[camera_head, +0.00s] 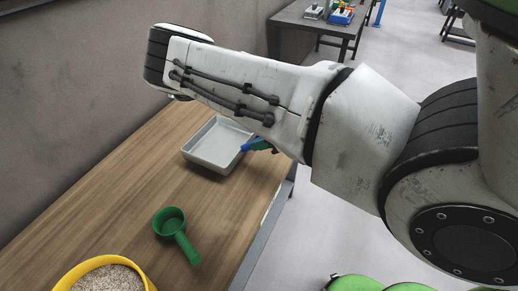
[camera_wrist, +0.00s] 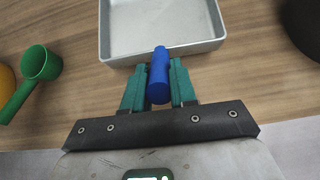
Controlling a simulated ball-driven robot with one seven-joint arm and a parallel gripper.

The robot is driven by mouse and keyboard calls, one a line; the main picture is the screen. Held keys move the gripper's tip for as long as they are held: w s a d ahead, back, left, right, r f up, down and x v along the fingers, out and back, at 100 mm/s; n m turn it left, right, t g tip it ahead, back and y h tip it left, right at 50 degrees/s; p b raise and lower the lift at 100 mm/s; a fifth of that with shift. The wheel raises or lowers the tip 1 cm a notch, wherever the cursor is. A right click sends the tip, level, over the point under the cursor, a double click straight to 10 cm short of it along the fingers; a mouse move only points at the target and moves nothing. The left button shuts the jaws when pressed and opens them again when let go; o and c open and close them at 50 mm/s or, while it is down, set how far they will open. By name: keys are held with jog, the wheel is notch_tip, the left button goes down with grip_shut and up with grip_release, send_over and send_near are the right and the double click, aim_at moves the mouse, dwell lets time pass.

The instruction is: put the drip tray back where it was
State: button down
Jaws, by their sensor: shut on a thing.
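The drip tray (camera_head: 217,143) is a shallow light-grey rectangular pan on or just over the wooden table; I cannot tell if it touches the wood. In the wrist view the tray (camera_wrist: 160,27) lies just beyond my fingertips, its far part cut off. A blue handle (camera_wrist: 159,75) meets the middle of its near wall. My gripper (camera_wrist: 159,82) has its teal fingers shut on this blue handle, one on each side. In the head view my gripper (camera_head: 259,146) is mostly hidden behind my arm, at the tray's right side.
A green scoop (camera_head: 173,224) lies on the wooden table (camera_head: 118,198), nearer than the tray. A yellow tub of grain (camera_head: 105,276) stands at the front. A wall runs along the left. A dark round object (camera_wrist: 302,25) shows at the wrist view's upper right.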

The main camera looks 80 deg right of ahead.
jog(key=shift+w+d+f, duration=0.1)
jog(key=shift+w+f, duration=0.15)
jog(key=shift+w, duration=0.05)
notch_tip(320, 180, down, 3)
jog(key=shift+f, duration=0.15)
jog(key=c, duration=0.9)
grip_release()
jog(key=v, duration=1.2)
